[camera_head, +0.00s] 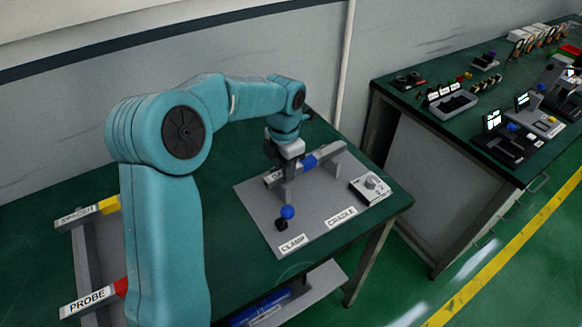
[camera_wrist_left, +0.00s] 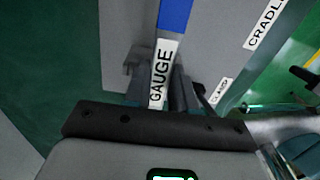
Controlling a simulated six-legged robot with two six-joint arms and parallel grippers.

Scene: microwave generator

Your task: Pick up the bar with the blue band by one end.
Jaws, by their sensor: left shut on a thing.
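The bar with the blue band (camera_head: 309,162) is grey and lies over the grey plate on the green table. In the left wrist view its white end, labelled GAUGE (camera_wrist_left: 160,75), runs into my gripper, with the blue band (camera_wrist_left: 175,15) farther out. My left gripper (camera_head: 283,172) reaches down from above and is shut on the bar at its labelled end. The gripper partly hides that end in the head view. I cannot tell whether the bar still touches its supports. My right gripper is not in view.
PROBE (camera_head: 90,300) and SPACER (camera_head: 88,212) bars lie at left. A second bench (camera_head: 440,110) with several devices stands at right.

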